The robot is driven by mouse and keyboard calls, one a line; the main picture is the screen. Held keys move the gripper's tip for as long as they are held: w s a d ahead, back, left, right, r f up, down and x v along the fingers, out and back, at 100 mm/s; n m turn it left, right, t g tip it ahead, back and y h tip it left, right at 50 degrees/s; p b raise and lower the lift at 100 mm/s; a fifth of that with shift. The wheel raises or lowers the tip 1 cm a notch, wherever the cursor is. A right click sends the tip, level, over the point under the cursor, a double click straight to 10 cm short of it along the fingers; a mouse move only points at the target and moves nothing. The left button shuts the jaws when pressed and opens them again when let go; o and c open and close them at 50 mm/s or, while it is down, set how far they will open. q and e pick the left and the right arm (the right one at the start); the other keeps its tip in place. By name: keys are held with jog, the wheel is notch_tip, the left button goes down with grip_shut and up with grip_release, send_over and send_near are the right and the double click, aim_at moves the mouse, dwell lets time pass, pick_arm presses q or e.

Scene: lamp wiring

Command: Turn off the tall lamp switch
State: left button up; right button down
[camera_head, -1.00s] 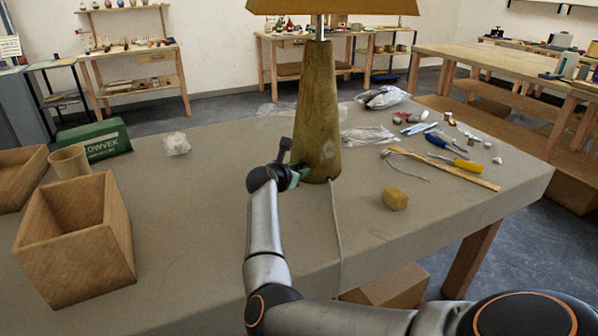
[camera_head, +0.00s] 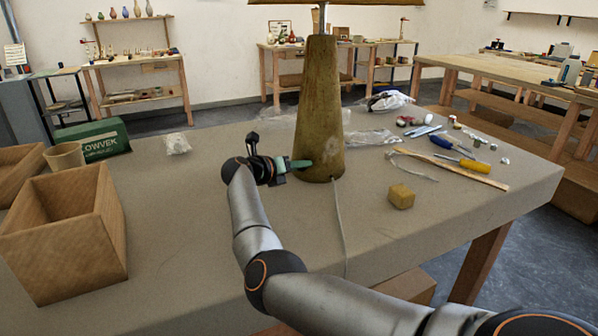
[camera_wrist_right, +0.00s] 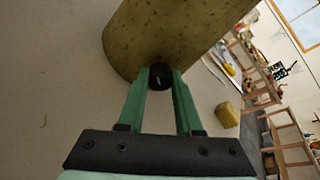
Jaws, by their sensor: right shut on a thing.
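The tall lamp (camera_head: 320,110) stands upright on the workbench, with a tapered mottled brown-green body and only the lower edge of its shade (camera_head: 335,2) showing. Its switch, a small round black knob (camera_wrist_right: 160,76), sits low on the body in the right wrist view. My right gripper (camera_head: 302,163) reaches the lamp's lower left side. Its green fingers (camera_wrist_right: 160,85) are shut on the knob, one on each side. The knob is hidden in the head view. My left gripper is in neither view.
A pale cord (camera_head: 340,230) runs from the lamp over the bench's front edge. A yellow block (camera_head: 401,196) and several tools lie to the right. An open wooden box (camera_head: 65,235), a cup (camera_head: 66,158) and a green box (camera_head: 95,138) stand left.

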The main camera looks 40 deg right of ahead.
dwell(0.4)
jog(key=c, duration=0.6)
grip_release()
jog(key=v, duration=1.2)
jog(key=shift+w+a+f, duration=0.1)
jog(key=shift+a, duration=0.2)
